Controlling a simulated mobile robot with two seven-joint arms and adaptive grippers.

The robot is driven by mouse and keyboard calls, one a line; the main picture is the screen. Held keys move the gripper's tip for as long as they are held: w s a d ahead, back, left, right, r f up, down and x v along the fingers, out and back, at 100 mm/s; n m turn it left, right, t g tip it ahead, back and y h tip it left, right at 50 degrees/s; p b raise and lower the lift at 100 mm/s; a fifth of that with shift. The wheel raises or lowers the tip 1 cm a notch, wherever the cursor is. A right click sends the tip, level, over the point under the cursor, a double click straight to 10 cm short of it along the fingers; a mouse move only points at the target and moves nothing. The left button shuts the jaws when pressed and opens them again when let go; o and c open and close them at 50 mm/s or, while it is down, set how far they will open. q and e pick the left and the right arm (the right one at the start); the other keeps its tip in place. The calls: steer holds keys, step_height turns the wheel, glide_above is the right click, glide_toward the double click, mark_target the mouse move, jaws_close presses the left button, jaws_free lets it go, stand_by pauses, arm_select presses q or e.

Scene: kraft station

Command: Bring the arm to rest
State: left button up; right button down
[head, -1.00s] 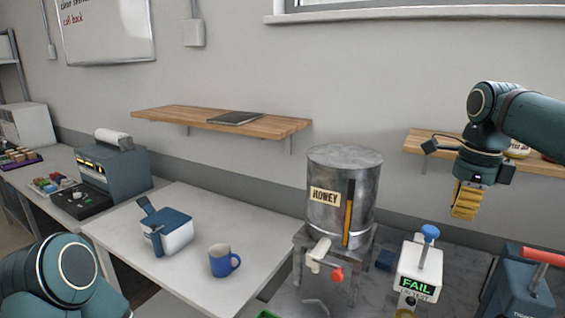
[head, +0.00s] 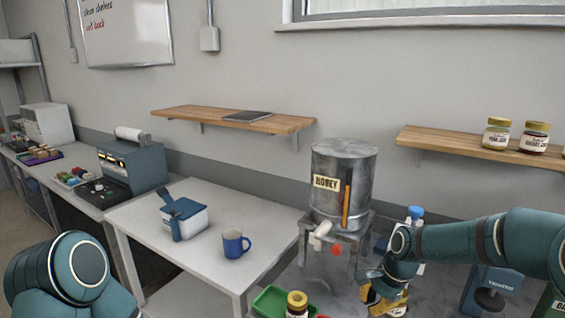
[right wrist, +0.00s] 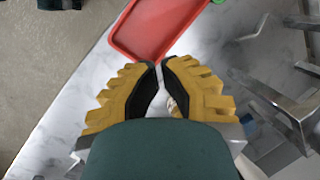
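My right arm (head: 480,238) reaches in from the right edge, low over the marble worktop. Its gripper (head: 384,302), with yellow fingers, points down in front of the honey tank at the lower edge of the head view. In the right wrist view the gripper (right wrist: 160,64) has its fingertips brought together, with only a thin gap and nothing held. A red tray (right wrist: 150,30) lies beyond the fingertips there. Of my left arm (head: 75,272) only a rounded teal link shows at lower left; its gripper is out of view.
The honey tank (head: 341,180) stands behind the right gripper. A green tray (head: 268,300) and a lidded jar (head: 297,304) are left of it. A blue mug (head: 234,244) and a white-and-blue box (head: 184,222) stand on the white table (head: 205,265). Jars (head: 496,134) sit on the right shelf (head: 440,143).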

steer(key=s+a+f+n+b, duration=0.2)
steer(key=s+f, duration=0.4)
steer(key=f, duration=0.3)
steer(key=s+a+f+n+b, duration=0.1)
steer(key=s+a+f+n, duration=0.4)
steer(key=s+f, duration=0.2)
steer(key=s+a+f+n+y+b, duration=0.1)
steer(key=s+a+f+n+b, duration=0.1)
steer(key=s+a+f+n, duration=0.2)
steer(key=s+f, duration=0.3)
steer(key=f, duration=0.4)
steer(key=shift+a+f+t+b, duration=0.2)
steer(key=shift+f+t+b, duration=0.1)
steer(key=shift+f+b, duration=0.05)
